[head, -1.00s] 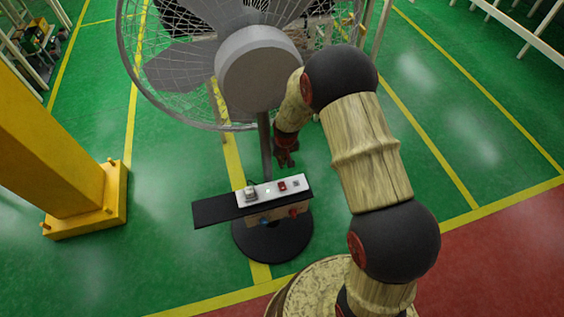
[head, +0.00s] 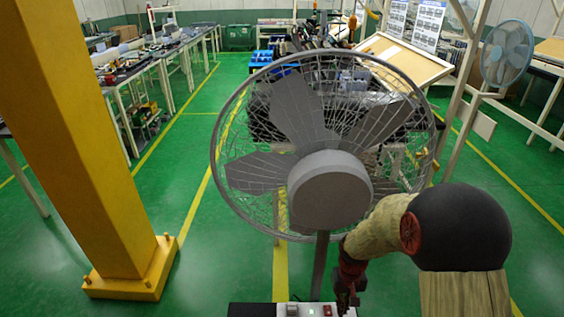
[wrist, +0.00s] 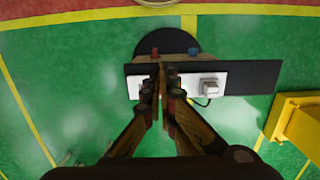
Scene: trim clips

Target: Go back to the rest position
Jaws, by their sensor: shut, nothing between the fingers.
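My gripper (head: 346,297) is at the bottom of the head view, in front of the fan's pole and close to the white switch panel (head: 307,310). In the wrist view my gripper (wrist: 160,70) is shut with its fingertips together and nothing between them. The fingers overlap the white panel (wrist: 183,83) on a black board (wrist: 250,77), so part of the panel is hidden. I cannot tell whether they touch it. A red knob (wrist: 155,50) and a blue knob (wrist: 193,50) show on the board's far side.
A large grey caged fan (head: 330,188) stands close beside my arm. A thick yellow post (head: 95,150) rises at the left. A second fan (head: 507,52), tables (head: 160,62) and a tilted board (head: 405,58) stand farther back. Green floor between the post and tables is clear.

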